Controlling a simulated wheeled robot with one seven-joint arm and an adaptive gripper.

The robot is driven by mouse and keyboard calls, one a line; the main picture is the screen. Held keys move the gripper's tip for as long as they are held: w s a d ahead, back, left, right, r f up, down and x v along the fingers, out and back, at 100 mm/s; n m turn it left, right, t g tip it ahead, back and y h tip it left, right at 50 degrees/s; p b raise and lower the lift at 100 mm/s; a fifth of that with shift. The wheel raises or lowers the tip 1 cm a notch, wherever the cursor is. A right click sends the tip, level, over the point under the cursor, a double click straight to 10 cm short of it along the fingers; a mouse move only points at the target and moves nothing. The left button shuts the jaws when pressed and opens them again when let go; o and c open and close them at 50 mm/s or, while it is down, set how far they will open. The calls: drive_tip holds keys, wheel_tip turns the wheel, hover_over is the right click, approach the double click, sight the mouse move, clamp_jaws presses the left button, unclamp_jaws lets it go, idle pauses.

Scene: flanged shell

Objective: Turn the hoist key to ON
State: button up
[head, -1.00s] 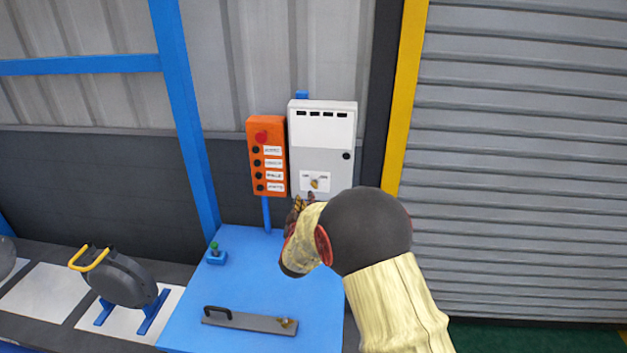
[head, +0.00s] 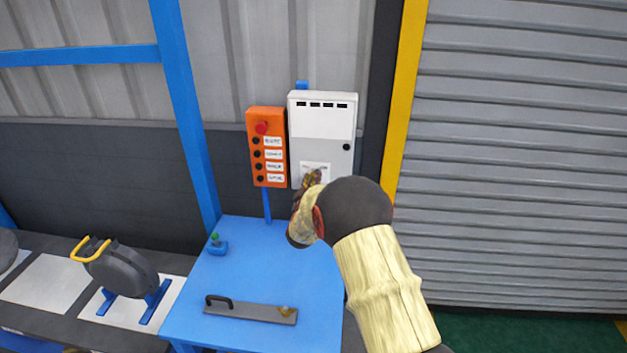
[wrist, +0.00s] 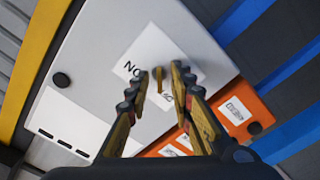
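The hoist key (wrist: 158,84) is a small brass key on a white label plate (wrist: 146,52) on the front of a light grey cabinet (head: 322,122). My gripper (wrist: 159,76) is open, with one finger on each side of the key and a gap on both sides. In the head view my gripper (head: 311,182) is in front of the cabinet's lower part and hides the key.
An orange button box (head: 266,146) with a red knob stands just left of the cabinet. Below is a blue table (head: 250,276) with a grey handled bar (head: 250,311) and a small green-topped blue piece (head: 217,246). A yellow post (head: 404,100) stands at right.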

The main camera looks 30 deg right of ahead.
drive_tip(key=shift+c, duration=0.4)
clamp_jaws()
drive_tip(key=shift+f+b, duration=0.1)
drive_tip(key=shift+b, duration=0.2)
drive_tip(key=shift+m+b, duration=8.5)
drive_tip(key=shift+m, duration=0.4)
